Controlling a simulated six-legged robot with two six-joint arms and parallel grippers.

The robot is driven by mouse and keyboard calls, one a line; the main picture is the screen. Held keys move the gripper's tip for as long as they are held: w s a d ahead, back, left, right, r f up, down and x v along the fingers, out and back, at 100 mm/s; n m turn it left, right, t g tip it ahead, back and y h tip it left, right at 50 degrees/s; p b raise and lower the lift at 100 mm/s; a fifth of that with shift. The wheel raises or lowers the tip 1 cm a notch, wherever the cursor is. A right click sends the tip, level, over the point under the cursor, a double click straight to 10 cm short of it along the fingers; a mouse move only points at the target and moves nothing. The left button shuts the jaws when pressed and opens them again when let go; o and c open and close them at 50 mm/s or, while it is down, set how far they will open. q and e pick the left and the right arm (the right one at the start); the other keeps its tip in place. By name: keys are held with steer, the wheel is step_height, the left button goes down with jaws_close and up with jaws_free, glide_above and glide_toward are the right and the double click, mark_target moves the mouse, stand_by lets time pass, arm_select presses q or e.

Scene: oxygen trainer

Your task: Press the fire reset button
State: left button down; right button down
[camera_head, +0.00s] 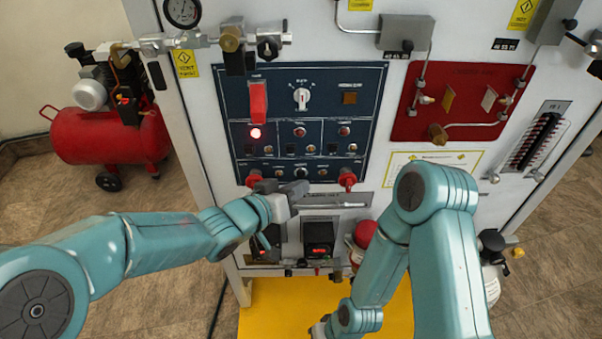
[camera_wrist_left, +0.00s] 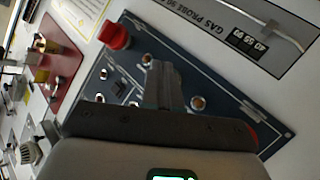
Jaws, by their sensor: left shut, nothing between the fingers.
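The blue control panel (camera_head: 375,85) stands upright on the white cabinet, with knobs, small buttons and lamps in rows. A red lamp (camera_head: 255,133) glows at its left. The labels are too small to tell which control is the fire reset button. My left gripper (camera_head: 298,188) is shut and empty at the panel's lower edge, partly covering the bottom row. In the left wrist view its shut fingers (camera_wrist_left: 164,82) stand over the panel (camera_wrist_left: 135,55), among small round controls; I cannot tell whether they touch.
Red knobs (camera_head: 347,178) stick out at the panel's lower edge; one shows in the left wrist view (camera_wrist_left: 115,36). A red panel (camera_head: 480,85) with pipes is to the right. A red compressor (camera_head: 110,135) stands left on the floor. A black-faced device (camera_head: 319,236) sits below.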

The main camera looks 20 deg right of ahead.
stand_by(0.6)
arm_select(q)
steer(key=shift+w+d+p, duration=0.1)
steer(key=shift+w+p, duration=0.25)
steer(key=shift+w, duration=0.05)
steer(key=shift+w+d+p, duration=0.1)
steer(key=shift+w+p, duration=0.25)
stand_by(0.5)
steer(key=shift+s, duration=0.1)
steer(key=shift+s+a+b, duration=0.2)
steer(key=shift+s+b, duration=0.3)
steer(key=shift+s, duration=0.15)
